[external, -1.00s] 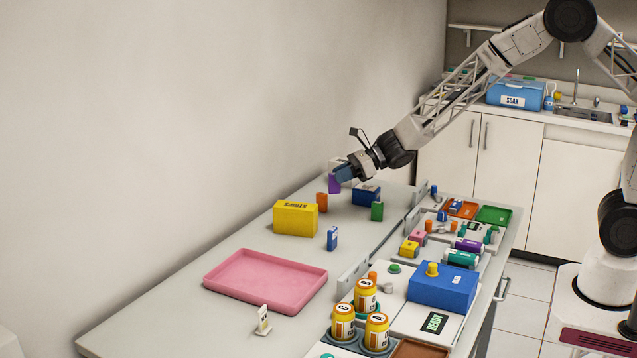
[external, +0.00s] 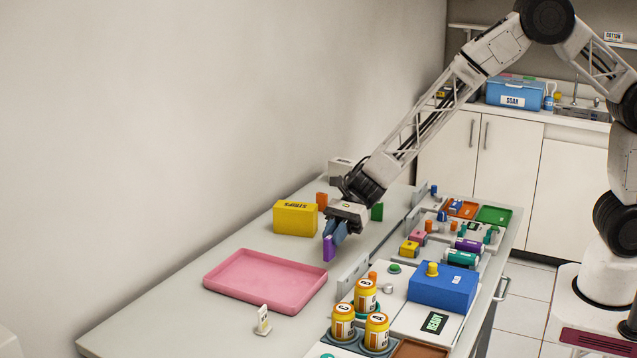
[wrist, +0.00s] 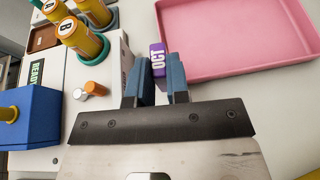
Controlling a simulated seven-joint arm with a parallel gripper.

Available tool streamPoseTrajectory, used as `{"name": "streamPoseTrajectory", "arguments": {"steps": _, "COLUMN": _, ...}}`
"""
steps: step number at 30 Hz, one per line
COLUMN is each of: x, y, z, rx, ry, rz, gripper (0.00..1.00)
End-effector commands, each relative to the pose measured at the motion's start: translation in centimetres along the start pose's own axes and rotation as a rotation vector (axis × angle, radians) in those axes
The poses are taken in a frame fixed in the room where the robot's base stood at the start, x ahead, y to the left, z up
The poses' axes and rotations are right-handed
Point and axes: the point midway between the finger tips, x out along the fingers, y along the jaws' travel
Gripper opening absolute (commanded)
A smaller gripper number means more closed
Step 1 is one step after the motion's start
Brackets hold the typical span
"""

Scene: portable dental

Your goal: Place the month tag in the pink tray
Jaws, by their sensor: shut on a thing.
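The month tag is a small purple block marked OCT (wrist: 157,60), held between the blue fingertips of my gripper (wrist: 157,82) in the wrist view. In the external view my gripper (external: 336,234) points down with the purple tag (external: 328,248) at its tips, over the table. I cannot tell exactly how high it hangs. The pink tray (external: 265,282) lies flat and empty, to the left of and nearer the camera than the tag. In the wrist view the pink tray (wrist: 235,38) is at the upper right, apart from the tag.
A yellow STRIPS box (external: 296,218) and an orange block (external: 322,200) stand behind the tray. A small white stand (external: 263,320) is in front of it. Amber bottles (external: 366,296) and a blue box (external: 443,288) stand to the right. The table left of the tray is clear.

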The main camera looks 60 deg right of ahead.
Motion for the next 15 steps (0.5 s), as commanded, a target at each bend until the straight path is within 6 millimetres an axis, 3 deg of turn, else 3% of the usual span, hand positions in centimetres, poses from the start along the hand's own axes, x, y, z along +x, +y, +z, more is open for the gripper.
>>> {"name": "streamPoseTrajectory", "arguments": {"steps": 5, "x": 1.21, "y": 1.05, "z": 0.22, "rx": -0.018, "ry": -0.001, "rz": 0.042, "gripper": 0.00}}
{"name": "streamPoseTrajectory", "arguments": {"steps": 15, "x": 1.30, "y": 1.16, "z": 0.22, "rx": -0.020, "ry": -0.001, "rz": 0.047, "gripper": 0.00}}
